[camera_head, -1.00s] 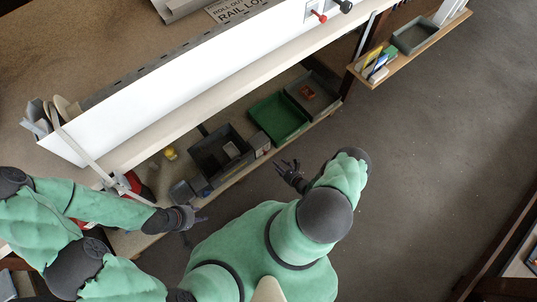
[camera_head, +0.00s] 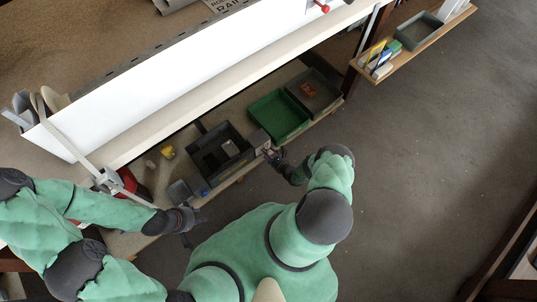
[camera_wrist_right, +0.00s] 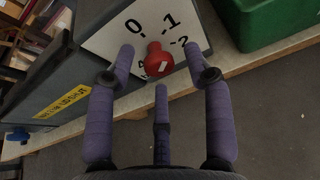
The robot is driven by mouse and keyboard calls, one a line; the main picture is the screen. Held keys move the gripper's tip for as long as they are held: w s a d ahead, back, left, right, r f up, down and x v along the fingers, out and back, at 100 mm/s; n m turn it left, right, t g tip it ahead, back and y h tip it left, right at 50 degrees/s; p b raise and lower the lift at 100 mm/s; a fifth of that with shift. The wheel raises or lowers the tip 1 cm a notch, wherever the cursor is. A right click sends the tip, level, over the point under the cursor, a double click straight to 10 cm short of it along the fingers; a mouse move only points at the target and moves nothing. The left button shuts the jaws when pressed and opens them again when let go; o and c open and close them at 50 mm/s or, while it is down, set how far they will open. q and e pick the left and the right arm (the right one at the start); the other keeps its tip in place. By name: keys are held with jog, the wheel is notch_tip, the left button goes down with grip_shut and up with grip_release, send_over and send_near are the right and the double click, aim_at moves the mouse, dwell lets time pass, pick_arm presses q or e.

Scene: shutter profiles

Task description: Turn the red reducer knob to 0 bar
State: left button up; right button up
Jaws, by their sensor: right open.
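The red reducer knob (camera_wrist_right: 158,58) stands on a white dial plate (camera_wrist_right: 105,42) in the right wrist view. The numbers 0, 1 and 2 show around its far side; another number is partly hidden at its left. A pale mark on the knob faces the near side, away from the 0. My right gripper (camera_wrist_right: 163,80) is open, its three fingers spread around the near side of the knob, with no clear contact. In the head view my right gripper (camera_head: 275,157) is at the small grey box (camera_head: 259,138). My left gripper (camera_head: 184,218) hangs near the shelf's front edge; its fingers are unclear.
A green tray (camera_head: 279,117) and a dark grey bin (camera_head: 205,148) flank the box on the low shelf. The white beam (camera_head: 170,80) runs above it. A side shelf (camera_head: 405,55) holds a grey tray. The floor on the right is clear.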

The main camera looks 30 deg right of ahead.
grip_shut()
jog(key=shift+s+a+f+n+t+h, duration=0.1)
jog(key=shift+n+t+h, duration=0.15)
jog(key=shift+n+h, duration=1.05)
jog(key=shift+a+f+n+t+h, duration=0.2)
jog(key=shift+n+h, duration=0.5)
jog(key=shift+n, duration=1.1)
jog(key=shift+d+r, duration=0.15)
grip_release()
